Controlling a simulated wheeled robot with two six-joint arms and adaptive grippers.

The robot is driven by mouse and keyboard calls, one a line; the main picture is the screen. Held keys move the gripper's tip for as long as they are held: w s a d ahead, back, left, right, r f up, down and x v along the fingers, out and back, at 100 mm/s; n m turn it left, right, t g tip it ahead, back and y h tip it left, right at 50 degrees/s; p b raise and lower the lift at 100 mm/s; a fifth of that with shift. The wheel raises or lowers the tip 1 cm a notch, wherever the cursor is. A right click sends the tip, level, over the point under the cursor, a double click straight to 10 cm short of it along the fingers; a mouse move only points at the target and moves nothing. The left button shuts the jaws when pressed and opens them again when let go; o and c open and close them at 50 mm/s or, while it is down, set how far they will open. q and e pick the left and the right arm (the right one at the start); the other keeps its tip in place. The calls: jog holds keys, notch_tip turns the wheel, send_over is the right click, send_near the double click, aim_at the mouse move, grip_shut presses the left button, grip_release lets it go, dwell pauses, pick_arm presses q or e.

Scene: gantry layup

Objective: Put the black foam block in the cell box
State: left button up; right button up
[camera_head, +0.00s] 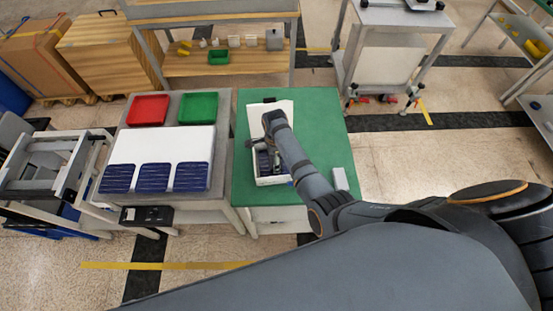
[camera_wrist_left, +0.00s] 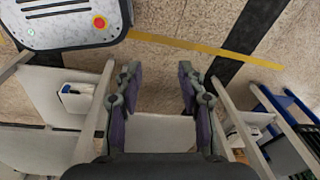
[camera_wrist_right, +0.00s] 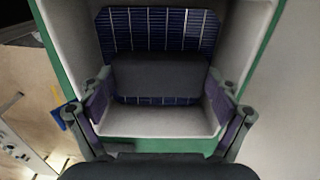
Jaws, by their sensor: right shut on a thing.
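The black foam block (camera_wrist_right: 160,77) is between the fingertips of my right gripper (camera_wrist_right: 161,70), which is shut on it. The block is over the inside of the white cell box (camera_wrist_right: 160,122), above dark blue gridded solar cells (camera_wrist_right: 155,22) that show behind and below it. I cannot tell whether the block touches the cells. In the head view the cell box (camera_head: 272,182) is on the green table (camera_head: 325,125), and my right arm hides part of it. My left gripper (camera_wrist_left: 160,80) is open and empty above the floor, seen only in the left wrist view.
A grey table left of the green one holds a red tray (camera_head: 148,110), a green tray (camera_head: 198,107) and a white panel (camera_head: 150,145) with three blue cells. A small pale block (camera_head: 340,178) lies on the green table right of my arm.

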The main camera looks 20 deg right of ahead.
jog(key=shift+s+d+r, duration=0.1)
jog(key=shift+d+r, duration=0.05)
jog(key=shift+s, duration=0.1)
jog(key=shift+s+a, duration=0.1)
jog(key=shift+a, duration=0.2)
jog(key=o, duration=0.7)
jog(key=shift+f, duration=0.2)
pick_arm(q)
jog(key=shift+s+a, duration=0.25)
jog(key=shift+s, duration=0.35)
pick_arm(e)
jog(key=shift+d, duration=0.15)
jog(key=shift+r, duration=0.2)
notch_tip(320, 180, up, 7)
jog(key=p, duration=0.6)
pick_arm(q)
jog(key=shift+w+d+r, duration=0.1)
jog(key=shift+w+r, duration=0.05)
jog(key=shift+r, duration=2.7)
pick_arm(e)
jog(key=shift+r, duration=2.6)
